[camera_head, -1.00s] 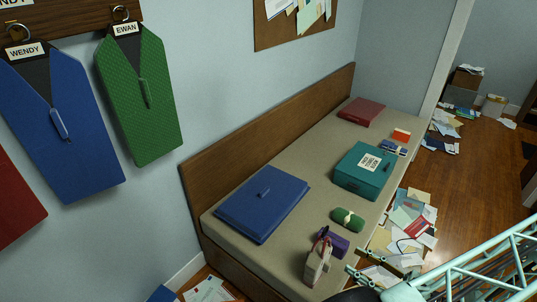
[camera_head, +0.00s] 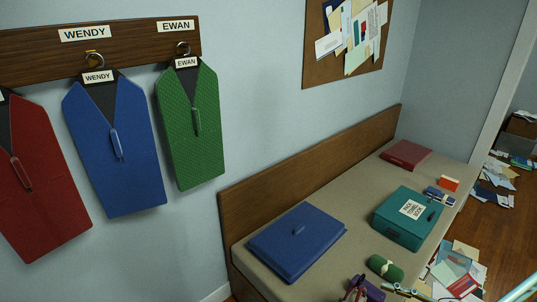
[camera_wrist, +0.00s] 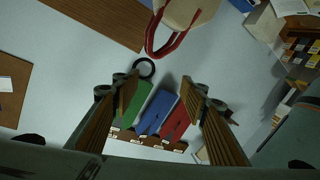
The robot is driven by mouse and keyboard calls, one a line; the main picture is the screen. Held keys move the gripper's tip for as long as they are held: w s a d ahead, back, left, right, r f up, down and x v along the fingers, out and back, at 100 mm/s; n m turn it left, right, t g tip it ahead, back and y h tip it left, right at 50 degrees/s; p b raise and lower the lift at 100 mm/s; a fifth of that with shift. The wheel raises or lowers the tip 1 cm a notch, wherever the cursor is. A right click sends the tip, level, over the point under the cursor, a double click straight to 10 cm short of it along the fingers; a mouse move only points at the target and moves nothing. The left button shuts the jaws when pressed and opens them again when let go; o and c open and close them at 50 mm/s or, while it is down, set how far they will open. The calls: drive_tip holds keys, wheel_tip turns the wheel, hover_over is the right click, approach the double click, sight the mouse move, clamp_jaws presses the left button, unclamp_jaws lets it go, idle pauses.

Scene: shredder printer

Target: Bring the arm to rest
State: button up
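My gripper (camera_wrist: 157,95) shows in the wrist view with its two brown-padded fingers wide apart and nothing between them. Past the fingers hang the green garment (camera_wrist: 134,106), the blue garment (camera_wrist: 156,112) and the red garment (camera_wrist: 175,124), apart from the gripper. In the head view only a small pale green part of my arm shows at the lower right edge; whether the fingertips show there is unclear.
The bench (camera_head: 330,215) holds a blue case (camera_head: 297,240), a teal box (camera_head: 408,217), a dark red book (camera_head: 405,155) and a green pouch (camera_head: 385,268). The red-handled bag (camera_wrist: 185,10) shows at the wrist view's top. Papers (camera_head: 460,268) litter the floor.

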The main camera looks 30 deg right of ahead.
drive_tip(key=w+a+r+n+g+y, duration=0.2)
drive_tip(key=w+a+r+n+g, duration=0.25)
drive_tip(key=r+n, duration=0.35)
drive_tip(key=w+a+r+n+g+y, duration=0.25)
drive_tip(key=w+r+n+g, duration=0.3)
drive_tip(key=n, duration=0.55)
drive_tip(key=w+a+r+n+g+h, duration=0.35)
drive_tip(key=a+r+n, duration=0.6)
drive_tip(key=n, duration=0.35)
drive_tip(key=w+a+r+n+g+h, duration=0.3)
drive_tip(key=a+r+n+h, duration=0.2)
drive_tip(key=a+r+n, duration=0.55)
drive_tip(key=s+a+r+n+t+h, duration=0.35)
drive_tip(key=a+r+n, duration=0.45)
drive_tip(key=r+n, duration=0.7)
drive_tip(key=s+a+f+n+t, duration=0.1)
drive_tip(key=s+n+t, duration=0.1)
drive_tip(key=s+n, duration=0.3)
drive_tip(key=shift+s+a+f, duration=0.15)
drive_tip(key=shift+s+f, duration=0.25)
drive_tip(key=shift+s, duration=0.8)
drive_tip(key=shift+o, duration=0.7)
